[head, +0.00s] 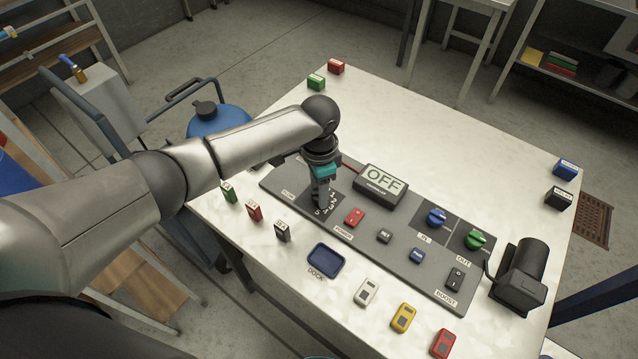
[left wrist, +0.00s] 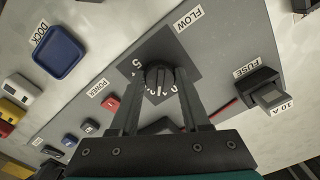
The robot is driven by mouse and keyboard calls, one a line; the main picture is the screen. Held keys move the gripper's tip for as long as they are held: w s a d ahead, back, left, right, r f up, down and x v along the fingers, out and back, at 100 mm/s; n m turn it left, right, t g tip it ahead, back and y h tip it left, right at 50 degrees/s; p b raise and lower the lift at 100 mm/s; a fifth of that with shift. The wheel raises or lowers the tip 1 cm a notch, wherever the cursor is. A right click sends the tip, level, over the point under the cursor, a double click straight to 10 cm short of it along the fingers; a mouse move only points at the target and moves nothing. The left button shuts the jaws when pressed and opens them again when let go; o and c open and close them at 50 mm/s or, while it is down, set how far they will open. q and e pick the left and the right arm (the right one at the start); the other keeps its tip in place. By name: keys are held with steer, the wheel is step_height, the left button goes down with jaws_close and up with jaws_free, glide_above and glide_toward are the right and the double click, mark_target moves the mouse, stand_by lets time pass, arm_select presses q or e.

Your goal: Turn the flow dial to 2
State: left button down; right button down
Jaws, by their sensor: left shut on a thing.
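The flow dial (left wrist: 160,79) is a dark ribbed round knob on a dark square plate with white numbers, beside the FLOW label (left wrist: 189,18) in the left wrist view. My left gripper (left wrist: 157,88) is around the dial with its fingers shut on it. In the head view my left gripper (head: 320,197) points down at the dial's plate (head: 333,203) on the grey panel and hides the dial itself. The numbers are partly covered, so I cannot tell which one the dial points to.
A black device (head: 520,278) stands at the right.

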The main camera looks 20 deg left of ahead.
arm_select(q)
steer(key=shift+m+p, duration=0.85)
steer(key=shift+m, duration=0.65)
steer(key=shift+c, duration=1.9)
jaws_free()
steer(key=shift+r, duration=0.1)
step_height(320, 180, up, 15)
steer(key=p, duration=0.3)
